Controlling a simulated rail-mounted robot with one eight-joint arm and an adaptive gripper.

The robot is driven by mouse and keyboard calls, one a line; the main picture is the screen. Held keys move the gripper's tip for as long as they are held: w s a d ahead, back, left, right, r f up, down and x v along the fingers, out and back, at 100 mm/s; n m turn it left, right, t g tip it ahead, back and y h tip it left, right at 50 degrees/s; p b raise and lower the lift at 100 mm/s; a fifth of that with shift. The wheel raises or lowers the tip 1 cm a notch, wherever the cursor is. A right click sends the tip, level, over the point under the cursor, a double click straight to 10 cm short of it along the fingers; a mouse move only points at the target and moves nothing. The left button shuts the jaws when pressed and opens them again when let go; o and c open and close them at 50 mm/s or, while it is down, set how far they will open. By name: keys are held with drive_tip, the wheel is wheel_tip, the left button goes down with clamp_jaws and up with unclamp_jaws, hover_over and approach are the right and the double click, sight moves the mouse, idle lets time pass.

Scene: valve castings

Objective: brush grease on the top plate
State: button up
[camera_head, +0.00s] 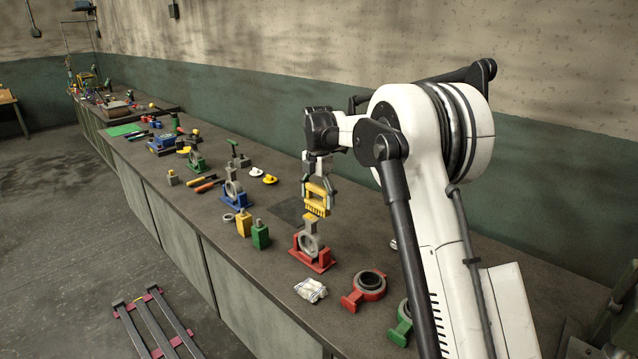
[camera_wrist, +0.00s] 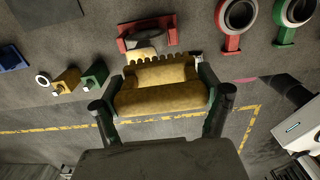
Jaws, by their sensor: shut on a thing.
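My gripper (camera_head: 322,182) is shut on a yellow brush (camera_head: 317,200), bristles pointing down. In the wrist view my gripper's fingers (camera_wrist: 160,100) clasp the brush (camera_wrist: 158,83) from both sides. Directly below in the head view stands a grey valve casting (camera_head: 309,243) on a red base (camera_head: 311,258). Its small top plate (camera_head: 310,220) sits just under the bristles; I cannot tell whether they touch. In the wrist view the red base (camera_wrist: 148,36) and a pale part of the casting (camera_wrist: 142,50) show beyond the brush, which partly hides them.
A white cloth (camera_head: 311,290) and red ring valve (camera_head: 369,287) lie in front. A blue-based valve (camera_head: 235,192), yellow and white caps, and tools stand farther back on the long bench (camera_head: 290,275).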

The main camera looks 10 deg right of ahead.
sight(318, 186)
drive_tip(key=shift+r+p, duration=0.75)
drive_tip(key=shift+r, duration=1.4)
drive_tip(key=shift+w, duration=0.1)
